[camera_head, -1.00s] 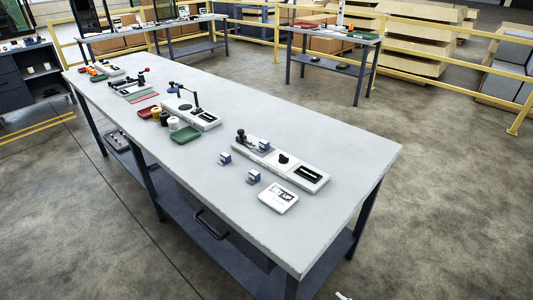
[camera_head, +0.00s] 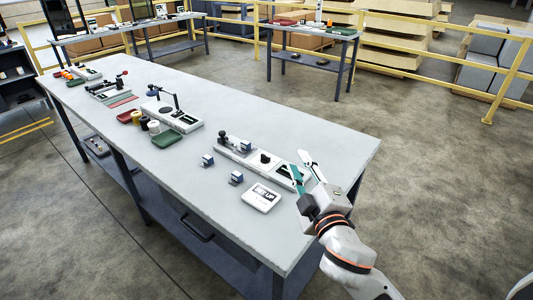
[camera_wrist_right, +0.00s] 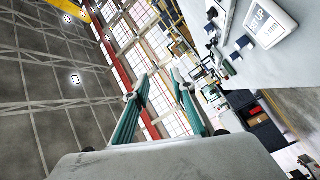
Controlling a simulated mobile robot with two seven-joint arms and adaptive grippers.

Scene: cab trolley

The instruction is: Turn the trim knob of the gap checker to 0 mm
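The gap checker (camera_head: 252,157) is a long white unit on the near part of the table. Its black knob (camera_head: 265,158) stands near the middle; its pointer direction is too small to read. A dark display window lies toward its right end, partly hidden by my gripper. A black lever device sits at its left end. My right gripper (camera_head: 303,168) is over the unit's right end in the head view, right of the knob and apart from it. Its fingers also show in the wrist view (camera_wrist_right: 159,82), spread with nothing between them. My left gripper is not in view.
A white set-up card (camera_head: 261,197) lies in front of the checker, and also shows in the wrist view (camera_wrist_right: 268,24). Two small blue-and-white blocks (camera_head: 236,178) stand left of it. Green tray (camera_head: 166,140), spools and another unit lie farther left. The table's right end is clear.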

